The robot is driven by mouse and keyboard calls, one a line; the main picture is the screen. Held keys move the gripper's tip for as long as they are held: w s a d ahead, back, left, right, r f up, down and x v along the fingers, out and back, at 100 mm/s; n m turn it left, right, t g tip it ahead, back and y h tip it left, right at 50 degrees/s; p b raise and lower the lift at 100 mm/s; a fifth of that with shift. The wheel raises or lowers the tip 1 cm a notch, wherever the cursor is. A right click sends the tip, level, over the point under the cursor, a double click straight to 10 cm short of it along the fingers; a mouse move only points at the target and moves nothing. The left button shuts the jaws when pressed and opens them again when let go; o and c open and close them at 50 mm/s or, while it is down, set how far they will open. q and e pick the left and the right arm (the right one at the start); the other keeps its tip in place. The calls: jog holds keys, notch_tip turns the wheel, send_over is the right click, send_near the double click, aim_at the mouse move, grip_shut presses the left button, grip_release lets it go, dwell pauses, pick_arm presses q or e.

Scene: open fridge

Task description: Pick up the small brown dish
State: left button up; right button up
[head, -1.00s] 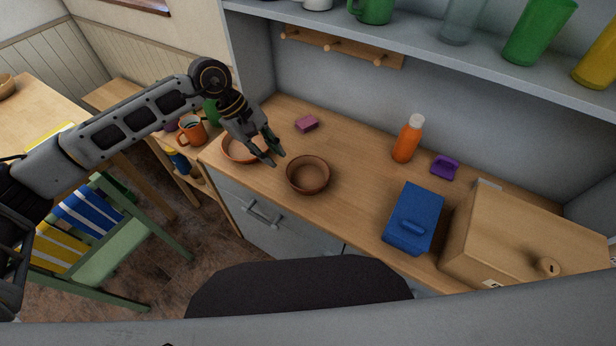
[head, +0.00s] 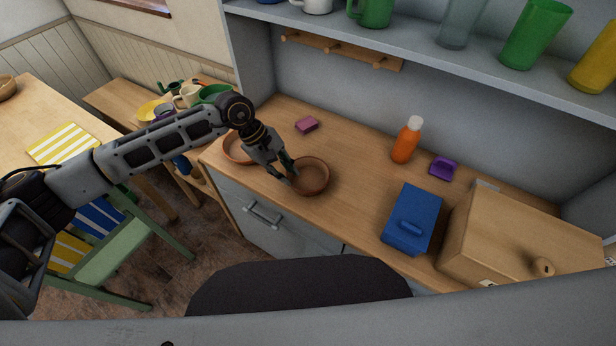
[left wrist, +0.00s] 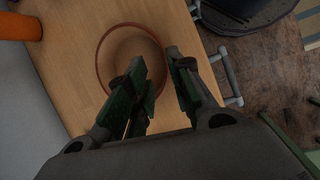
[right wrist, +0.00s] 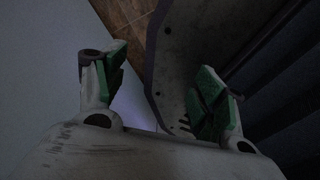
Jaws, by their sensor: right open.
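The small brown dish (head: 313,180), round and shallow, sits upright on the wooden counter. My left gripper (head: 290,174) points down at its left rim in the head view. In the right wrist view my right gripper (right wrist: 160,75) is open and empty, away from the counter.
A second, orange-brown bowl (head: 236,150) stands just left of the dish, partly behind my left arm. A shelf (head: 420,42) hangs above.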

aim_at(308, 177)
pick_arm(q)
jog(key=shift+s+d+f, duration=0.1)
jog(key=shift+d+f, duration=0.1)
jog(key=shift+f, duration=0.3)
pick_arm(e)
jog(key=shift+d+r, duration=0.1)
pick_arm(q)
jog(key=shift+f, duration=0.1)
pick_arm(e)
jog(key=shift+d, duration=0.3)
pick_arm(q)
jog(key=shift+s+d+f+p, duration=0.1)
jog(key=shift+d+f+p, duration=0.2)
jog(key=shift+f, duration=0.15)
jog(key=p+x, duration=0.1)
jog(key=x, duration=0.2)
jog(key=shift+a+f, duration=0.1)
jog(key=shift+f, duration=0.45)
pick_arm(e)
jog(key=shift+a+r, duration=0.2)
jog(key=shift+r, duration=0.65)
jog(key=shift+a, duration=0.1)
